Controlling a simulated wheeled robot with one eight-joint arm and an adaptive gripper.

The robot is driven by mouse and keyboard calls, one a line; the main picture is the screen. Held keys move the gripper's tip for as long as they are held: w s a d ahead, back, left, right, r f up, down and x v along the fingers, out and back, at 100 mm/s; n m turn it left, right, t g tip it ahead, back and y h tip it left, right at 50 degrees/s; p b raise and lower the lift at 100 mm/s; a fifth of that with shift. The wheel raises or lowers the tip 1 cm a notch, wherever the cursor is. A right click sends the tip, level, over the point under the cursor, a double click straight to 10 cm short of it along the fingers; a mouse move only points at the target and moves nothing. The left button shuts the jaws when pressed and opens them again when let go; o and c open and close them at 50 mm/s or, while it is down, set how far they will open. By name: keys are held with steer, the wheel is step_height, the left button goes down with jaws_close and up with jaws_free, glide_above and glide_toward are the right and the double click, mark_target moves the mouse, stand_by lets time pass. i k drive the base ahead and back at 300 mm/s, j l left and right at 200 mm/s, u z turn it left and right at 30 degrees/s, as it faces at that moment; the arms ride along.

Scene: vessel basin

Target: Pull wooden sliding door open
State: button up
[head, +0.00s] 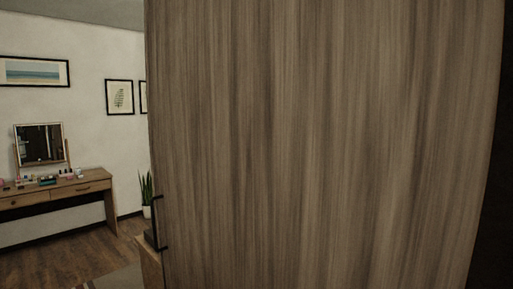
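A large wooden door panel (320,140) with vertical grey-brown grain fills most of the head view, very close to me. A slim dark handle (158,222) sits at its lower left edge. At the panel's right side is a dark strip (497,200); I cannot tell whether it is a gap or a dark surface. My gripper is not in view, so its place relative to the handle does not show.
On the left, a wooden vanity table (85,189) with a mirror (40,145) and small items stands against the white wall. A potted plant (147,190) stands just left of the panel. Wooden floor (70,250) is open at the lower left.

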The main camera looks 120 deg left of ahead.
mark_target(297, 143)
steer(key=u, duration=3.85)
steer(key=i+j+u, duration=0.3)
steer(key=u, duration=0.2)
steer(key=i+j+u, duration=0.3)
steer(key=u, duration=0.15)
